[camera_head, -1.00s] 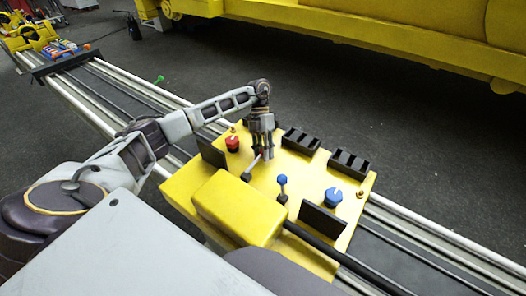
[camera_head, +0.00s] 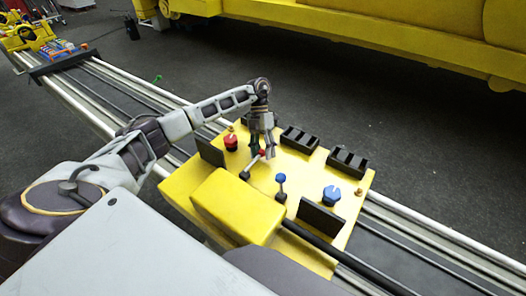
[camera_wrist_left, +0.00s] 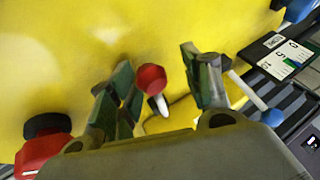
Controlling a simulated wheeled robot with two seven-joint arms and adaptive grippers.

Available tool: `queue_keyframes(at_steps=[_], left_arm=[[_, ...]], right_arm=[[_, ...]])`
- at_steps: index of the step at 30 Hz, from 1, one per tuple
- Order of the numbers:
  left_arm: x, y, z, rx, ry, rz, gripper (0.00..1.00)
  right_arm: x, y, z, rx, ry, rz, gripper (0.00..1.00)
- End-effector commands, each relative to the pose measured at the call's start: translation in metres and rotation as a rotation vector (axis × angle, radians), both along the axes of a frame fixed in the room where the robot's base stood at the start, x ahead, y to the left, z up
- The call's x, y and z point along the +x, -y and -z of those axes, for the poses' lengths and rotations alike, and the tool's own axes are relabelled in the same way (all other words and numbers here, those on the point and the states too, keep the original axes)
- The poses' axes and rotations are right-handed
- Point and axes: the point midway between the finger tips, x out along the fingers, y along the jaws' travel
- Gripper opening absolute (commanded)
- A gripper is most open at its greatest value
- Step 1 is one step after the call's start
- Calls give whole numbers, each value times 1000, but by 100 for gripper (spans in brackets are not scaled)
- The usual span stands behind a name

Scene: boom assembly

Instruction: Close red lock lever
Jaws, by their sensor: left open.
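The red-tipped lock lever (camera_head: 262,153) stands tilted on the yellow panel (camera_head: 305,170), its dark base lower left of its red ball. My left gripper (camera_head: 265,153) is above the panel, open, with its fingers beside the red ball. In the left wrist view, the red ball (camera_wrist_left: 151,78) sits between the spread fingers of the left gripper (camera_wrist_left: 157,65), with visible gaps. My right gripper is not in view.
A red knob (camera_head: 231,142) is left of the lever. A blue-tipped lever (camera_head: 280,178) and a blue knob (camera_head: 332,196) are to its right. Black slotted blocks (camera_head: 348,161) line the panel's far edge. A raised yellow box (camera_head: 237,206) is in front.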

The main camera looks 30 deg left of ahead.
Motion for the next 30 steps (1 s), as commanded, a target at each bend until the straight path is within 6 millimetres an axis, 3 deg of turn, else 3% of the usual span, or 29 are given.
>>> queue_keyframes(at_steps=[11, 30], left_arm=[[6, -5, -11, 1, 2, -1, 49], [40, -30, -70, 0, 1, 0, 49]], right_arm=[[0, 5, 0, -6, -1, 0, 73], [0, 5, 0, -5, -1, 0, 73]])
